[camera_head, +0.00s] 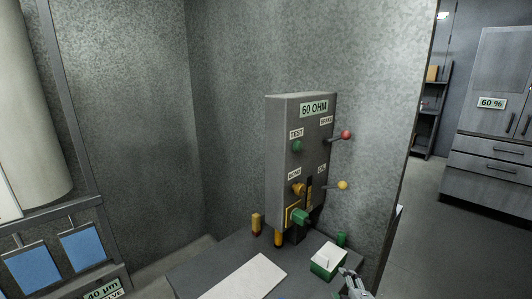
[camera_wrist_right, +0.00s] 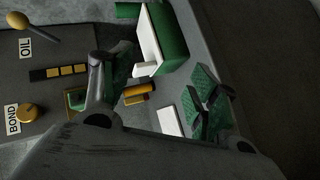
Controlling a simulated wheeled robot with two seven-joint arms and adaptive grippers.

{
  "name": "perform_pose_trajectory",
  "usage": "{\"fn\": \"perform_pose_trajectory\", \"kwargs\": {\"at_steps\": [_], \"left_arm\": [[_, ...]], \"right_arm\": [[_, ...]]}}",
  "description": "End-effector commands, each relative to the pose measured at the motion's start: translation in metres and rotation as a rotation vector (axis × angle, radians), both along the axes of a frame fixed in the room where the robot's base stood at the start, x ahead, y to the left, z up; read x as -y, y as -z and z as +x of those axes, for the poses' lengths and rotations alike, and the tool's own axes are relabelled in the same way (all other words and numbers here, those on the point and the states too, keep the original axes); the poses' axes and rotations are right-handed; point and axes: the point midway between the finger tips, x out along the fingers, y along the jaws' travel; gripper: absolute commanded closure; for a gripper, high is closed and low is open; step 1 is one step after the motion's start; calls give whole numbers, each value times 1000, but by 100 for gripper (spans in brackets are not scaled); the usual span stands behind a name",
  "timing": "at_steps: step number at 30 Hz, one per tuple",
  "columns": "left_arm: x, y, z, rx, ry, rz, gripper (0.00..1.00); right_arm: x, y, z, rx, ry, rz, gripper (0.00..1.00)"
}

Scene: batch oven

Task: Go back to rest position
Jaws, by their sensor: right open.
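My right gripper (camera_head: 354,284) shows at the bottom of the head view, low over the right side of the dark table. In the right wrist view its two green-padded fingers (camera_wrist_right: 160,85) are spread apart with nothing held between them. It is just right of and nearer than a green box with a white top (camera_head: 327,261), which also shows in the wrist view (camera_wrist_right: 150,45). I cannot tell whether they touch. The grey control box (camera_head: 284,150) marked 60 OHM stands beyond it, apart from the gripper. My left gripper is not in view.
The control box carries a red-knobbed lever (camera_head: 346,135) and a yellow-knobbed lever (camera_head: 342,185). A yellow cylinder (camera_head: 256,223) and a green cylinder (camera_head: 341,239) stand on the table. A white plate (camera_head: 245,278) lies in front. Walls enclose the back; open floor lies right.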

Motion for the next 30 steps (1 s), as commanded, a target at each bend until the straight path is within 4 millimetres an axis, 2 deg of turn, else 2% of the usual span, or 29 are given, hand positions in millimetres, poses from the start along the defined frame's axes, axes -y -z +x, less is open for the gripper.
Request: {"fn": "perform_pose_trajectory", "kwargs": {"at_steps": [9, 18, 30], "left_arm": [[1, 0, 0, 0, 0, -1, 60], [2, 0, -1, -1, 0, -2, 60], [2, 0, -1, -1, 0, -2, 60]], "right_arm": [[2, 44, -70, -279, 297, 351, 40], [-5, 72, -143, -523, 580, 607, 40], [-12, 82, -195, -681, 778, 744, 40]]}}
